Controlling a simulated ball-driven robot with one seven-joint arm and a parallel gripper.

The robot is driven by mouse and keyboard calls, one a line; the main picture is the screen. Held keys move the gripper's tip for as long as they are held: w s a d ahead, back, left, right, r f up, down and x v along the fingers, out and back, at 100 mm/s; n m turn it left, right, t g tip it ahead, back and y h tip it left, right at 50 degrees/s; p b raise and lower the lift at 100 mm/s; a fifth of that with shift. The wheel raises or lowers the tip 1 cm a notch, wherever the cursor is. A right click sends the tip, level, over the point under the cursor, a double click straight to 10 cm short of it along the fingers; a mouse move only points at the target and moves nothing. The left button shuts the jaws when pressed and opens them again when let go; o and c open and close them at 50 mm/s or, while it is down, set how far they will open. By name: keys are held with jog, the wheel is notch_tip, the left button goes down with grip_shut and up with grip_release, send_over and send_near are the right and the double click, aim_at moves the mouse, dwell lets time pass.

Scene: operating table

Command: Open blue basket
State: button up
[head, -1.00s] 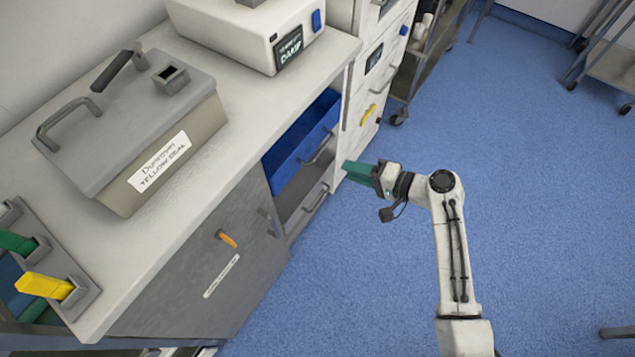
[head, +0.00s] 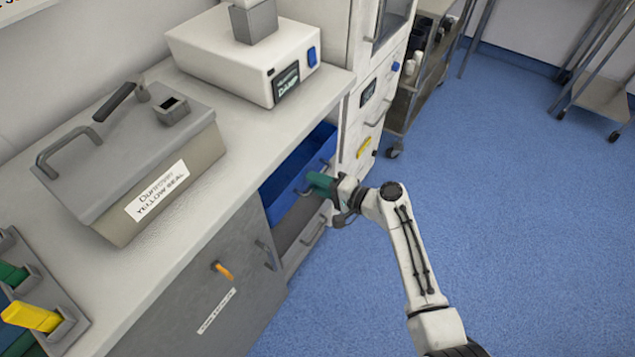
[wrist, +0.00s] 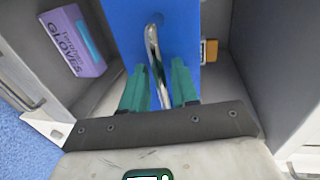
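The blue basket (head: 284,181) sits in an open bay under the counter. In the wrist view its blue front (wrist: 183,25) fills the upper middle and carries a curved silver handle (wrist: 153,48). My gripper (head: 318,182) is at the front of the basket. In the wrist view my gripper (wrist: 159,85) has its two green fingers apart, one on each side of the handle. Gaps show between the fingers and the handle, so it is open and not clamped on it. The handle's lower end is partly hidden near the gripper's dark base.
A purple gloves box (wrist: 73,40) lies left of the basket front in the wrist view, and a small orange-brown box (wrist: 210,50) right of it.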

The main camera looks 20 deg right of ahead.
jog(key=shift+w+a, duration=0.1)
jog(key=shift+w, duration=0.05)
jog(key=shift+c, duration=0.2)
grip_shut()
dwell(0.3)
